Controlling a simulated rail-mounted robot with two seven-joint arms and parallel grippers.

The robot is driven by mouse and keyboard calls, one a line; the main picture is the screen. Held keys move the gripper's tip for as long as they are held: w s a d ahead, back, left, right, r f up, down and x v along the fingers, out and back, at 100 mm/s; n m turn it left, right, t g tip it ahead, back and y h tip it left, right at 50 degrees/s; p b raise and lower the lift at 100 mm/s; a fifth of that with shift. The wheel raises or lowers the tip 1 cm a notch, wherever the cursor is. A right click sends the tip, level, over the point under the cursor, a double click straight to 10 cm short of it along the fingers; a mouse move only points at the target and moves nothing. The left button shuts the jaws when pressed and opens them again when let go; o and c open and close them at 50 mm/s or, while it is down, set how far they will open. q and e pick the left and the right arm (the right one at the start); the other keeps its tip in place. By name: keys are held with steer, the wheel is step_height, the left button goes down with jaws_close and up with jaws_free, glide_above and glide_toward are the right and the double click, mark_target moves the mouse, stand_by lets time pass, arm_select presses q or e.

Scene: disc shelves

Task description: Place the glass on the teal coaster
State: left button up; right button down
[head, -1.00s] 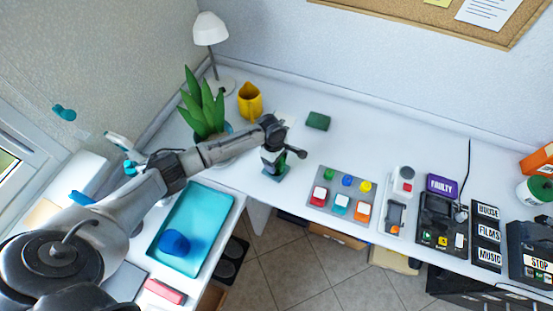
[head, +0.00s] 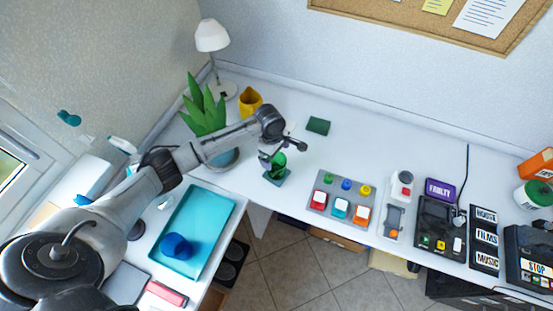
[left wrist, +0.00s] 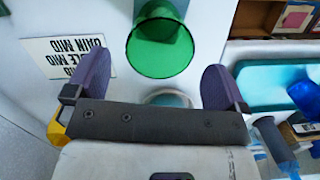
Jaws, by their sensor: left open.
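The green glass (head: 279,161) stands upright on the small dark teal coaster (head: 277,179) on the white desk, as far as the head view shows. My left gripper (head: 271,157) is open beside the glass, on its far left side, and partly covers it. In the left wrist view the green glass (left wrist: 160,45) shows beyond the two spread purple fingers of my left gripper (left wrist: 156,80), with a gap to each finger. My right gripper is not in view.
A button panel (head: 343,196) is to the right. A blue tray (head: 207,218) lies front left.

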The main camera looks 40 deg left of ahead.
arm_select(q)
steer(key=shift+r, duration=2.75)
steer(key=s+d+f+m+t, duration=0.1)
steer(key=s+d+f+m, duration=0.3)
steer(key=s+d+m, duration=0.25)
steer(key=s+d+f+m, duration=0.4)
steer(key=s+d+m, duration=0.15)
steer(key=s, duration=0.25)
steer(key=s+r+m+t, duration=0.1)
steer(key=s+m, duration=0.3)
steer(key=s, duration=0.4)
steer(key=s+r+m+t+y, duration=0.1)
steer(key=s+r+m, duration=0.3)
steer(key=s, duration=0.4)
steer(key=shift+s+m+p, duration=0.35)
steer(key=shift+m+p, duration=0.05)
steer(key=shift+m, duration=0.2)
steer(key=shift+r, duration=0.15)
step_height(320, 180, up, 27)
steer(key=p, duration=2.7)
steer(key=shift+r+p, duration=0.15)
steer(key=shift+p, duration=0.15)
